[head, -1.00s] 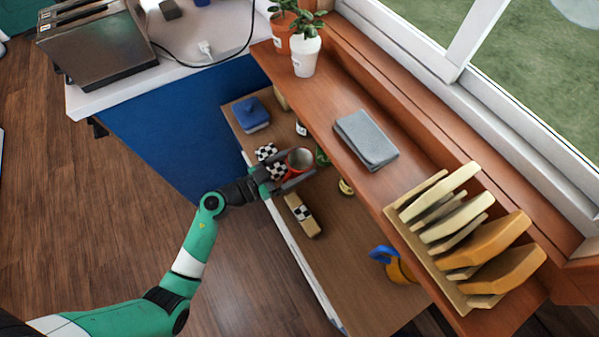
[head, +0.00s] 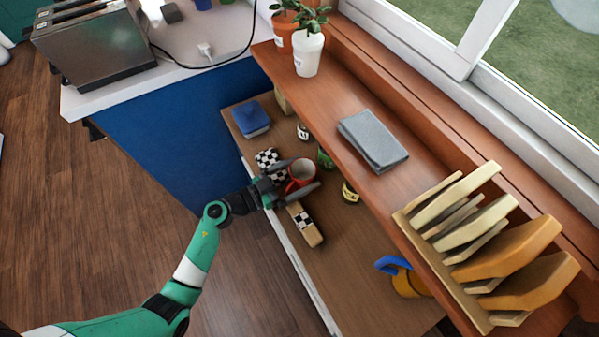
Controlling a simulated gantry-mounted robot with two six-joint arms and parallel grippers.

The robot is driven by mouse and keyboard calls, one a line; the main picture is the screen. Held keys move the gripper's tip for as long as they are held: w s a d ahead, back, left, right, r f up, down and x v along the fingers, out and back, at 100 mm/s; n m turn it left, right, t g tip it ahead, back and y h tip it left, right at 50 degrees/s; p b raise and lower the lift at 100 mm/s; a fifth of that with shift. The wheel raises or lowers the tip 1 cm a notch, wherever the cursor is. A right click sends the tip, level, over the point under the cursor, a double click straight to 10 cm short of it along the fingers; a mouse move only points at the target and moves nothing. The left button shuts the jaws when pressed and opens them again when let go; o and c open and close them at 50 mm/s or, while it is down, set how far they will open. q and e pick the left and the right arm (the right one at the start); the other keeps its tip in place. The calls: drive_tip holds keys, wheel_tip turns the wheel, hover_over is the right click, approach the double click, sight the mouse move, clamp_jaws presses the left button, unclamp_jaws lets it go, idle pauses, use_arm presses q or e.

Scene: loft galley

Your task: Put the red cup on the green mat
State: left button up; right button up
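The red cup (head: 301,174) stands upright, by its look, on the wooden lower surface, its pale inside facing up. My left gripper (head: 304,175) reaches in from the left with its fingers spread on either side of the cup. The fingers look open; whether either touches the cup is hard to tell. I cannot make out a green mat. A small green item (head: 324,157) shows just behind the cup, partly hidden by the shelf edge. My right gripper is not in view.
A blue box (head: 251,119), a dark jar (head: 350,192) and an orange-and-blue mug (head: 405,281) stand farther off. The raised wooden shelf (head: 400,190) overhangs the right side.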

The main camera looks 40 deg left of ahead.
use_arm(q)
drive_tip(key=shift+s+r, duration=0.2)
drive_tip(key=shift+r, duration=0.05)
drive_tip(key=p+v, duration=0.5)
drive_tip(key=v, duration=0.6)
drive_tip(key=shift+s, duration=0.35)
drive_tip(key=shift+a, duration=0.1)
